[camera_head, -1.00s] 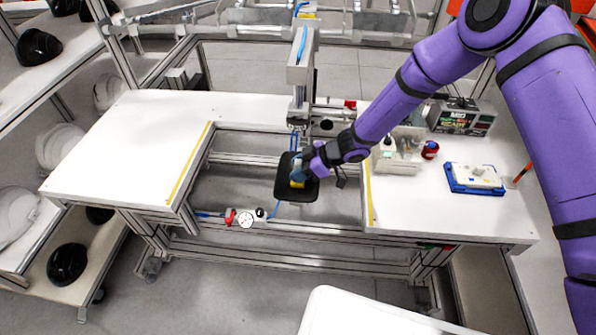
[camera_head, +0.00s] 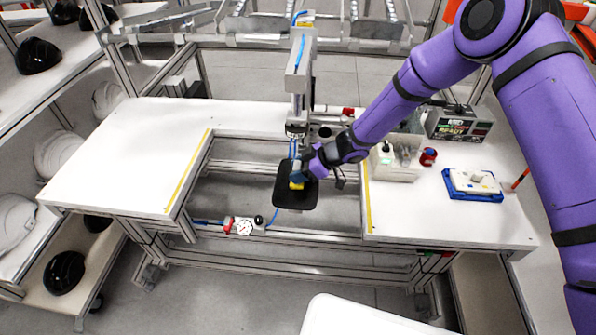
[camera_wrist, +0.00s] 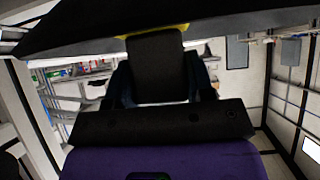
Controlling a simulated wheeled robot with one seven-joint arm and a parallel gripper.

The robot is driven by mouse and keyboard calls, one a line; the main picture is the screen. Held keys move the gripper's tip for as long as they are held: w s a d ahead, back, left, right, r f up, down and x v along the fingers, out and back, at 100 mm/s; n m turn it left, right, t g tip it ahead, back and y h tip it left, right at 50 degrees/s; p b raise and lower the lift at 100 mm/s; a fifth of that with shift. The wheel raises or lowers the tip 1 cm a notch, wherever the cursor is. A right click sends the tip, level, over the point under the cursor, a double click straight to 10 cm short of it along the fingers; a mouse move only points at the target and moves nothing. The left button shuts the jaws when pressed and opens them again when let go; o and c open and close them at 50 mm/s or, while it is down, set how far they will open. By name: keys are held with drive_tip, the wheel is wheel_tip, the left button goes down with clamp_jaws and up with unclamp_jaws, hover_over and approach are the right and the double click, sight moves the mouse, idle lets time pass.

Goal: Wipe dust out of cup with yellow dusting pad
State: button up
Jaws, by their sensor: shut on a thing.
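The black cup (camera_head: 295,197) shows as a dark, rounded-square shape below the press in the middle gap of the workbench. My gripper (camera_head: 298,176) is over it, shut on the yellow dusting pad (camera_head: 296,185). The pad looks pressed against the cup's upper surface; I cannot tell how firmly it touches. In the wrist view, a thin yellow edge of the pad (camera_wrist: 150,32) shows between my gripper (camera_wrist: 157,60) and the dark underside or wall of the cup (camera_wrist: 110,35). Any dust is too small to tell.
The press column (camera_head: 300,85) stands close behind my gripper. White bench tops lie on the left (camera_head: 125,155) and right (camera_head: 430,208). A clear bin (camera_head: 397,160), a red can (camera_head: 428,156) and a blue tray (camera_head: 472,195) sit on the right. A gauge (camera_head: 244,227) hangs in front, lower left.

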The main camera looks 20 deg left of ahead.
sight(298, 166)
drive_tip(key=shift+r, duration=1.95)
drive_tip(key=s+d, duration=0.3)
drive_tip(key=s, duration=1.1)
drive_tip(key=shift+s+d, duration=0.2)
drive_tip(key=shift+s, duration=0.1)
